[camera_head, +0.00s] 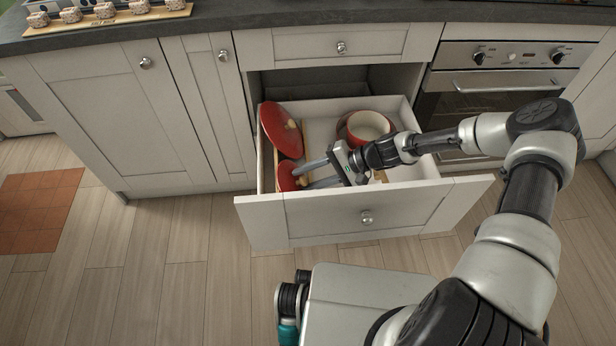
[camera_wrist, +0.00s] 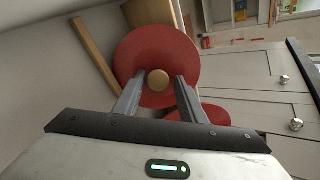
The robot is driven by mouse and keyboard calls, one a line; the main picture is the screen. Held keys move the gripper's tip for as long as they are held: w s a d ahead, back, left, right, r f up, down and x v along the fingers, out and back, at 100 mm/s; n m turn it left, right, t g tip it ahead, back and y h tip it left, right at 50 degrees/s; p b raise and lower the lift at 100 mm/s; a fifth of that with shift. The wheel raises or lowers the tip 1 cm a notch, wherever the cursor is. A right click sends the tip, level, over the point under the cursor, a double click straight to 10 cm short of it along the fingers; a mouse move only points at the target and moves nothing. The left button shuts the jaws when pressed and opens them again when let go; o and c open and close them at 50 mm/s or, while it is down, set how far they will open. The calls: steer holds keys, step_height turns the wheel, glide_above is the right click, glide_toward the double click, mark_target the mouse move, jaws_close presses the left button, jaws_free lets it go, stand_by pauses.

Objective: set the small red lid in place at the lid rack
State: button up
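The small red lid (camera_head: 286,178) is at the front left of the open drawer (camera_head: 335,218), its face turned toward my gripper. In the wrist view a red lid (camera_wrist: 157,50), which I take to be the small one, is straight ahead with its round wooden knob (camera_wrist: 158,80) between my fingertips in the picture. My gripper (camera_head: 303,177) is open, pointing left, with gaps on both sides of the knob. Wooden bars, apparently of the lid rack (camera_wrist: 95,52), show beside the lid. How the lid rests in the rack is partly hidden.
A larger red lid (camera_head: 281,130) leans farther back in the drawer. Part of another red lid (camera_wrist: 203,112) shows in the wrist view behind my finger. A red pot with a pale inside (camera_head: 367,125) stands at the back right. The drawer walls are close around my gripper.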

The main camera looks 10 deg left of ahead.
steer(key=shift+o, duration=0.7)
steer(key=p+v, duration=0.3)
steer(key=v, duration=1.4)
steer(key=shift+d+r, duration=0.15)
steer(key=shift+d, duration=0.05)
